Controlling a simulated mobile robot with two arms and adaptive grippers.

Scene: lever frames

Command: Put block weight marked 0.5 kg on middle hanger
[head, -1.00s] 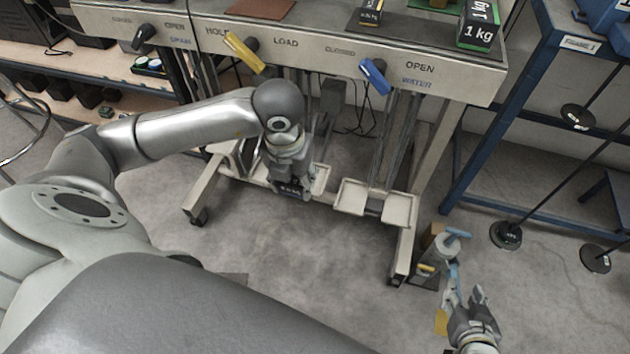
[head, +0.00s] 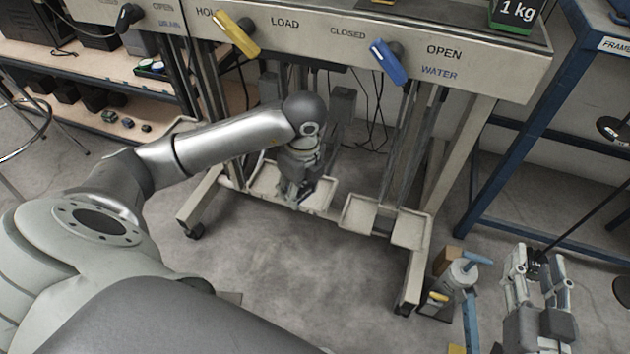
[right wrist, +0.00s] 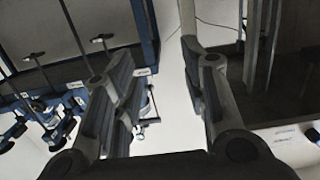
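A hanger with pale trays (head: 322,194) stands low under the panel, below the yellow lever (head: 236,34). My left gripper (head: 294,202) points down at these trays; its fingers are small and partly hidden by my arm, so I cannot tell whether they hold anything. No block marked 0.5 kg can be made out. A green and black block marked 1 kg (head: 516,12) sits on top of the panel at the right. My right gripper (head: 540,258) is open and empty at the lower right; in the right wrist view (right wrist: 165,85) its fingers are well apart.
Another pair of pale trays (head: 408,229) stands just right, below the blue lever (head: 388,60). A canister with a blue handle (head: 465,272) stands on the floor left of my right gripper. A blue frame (head: 490,145) is at the right. Floor in front of the trays is clear.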

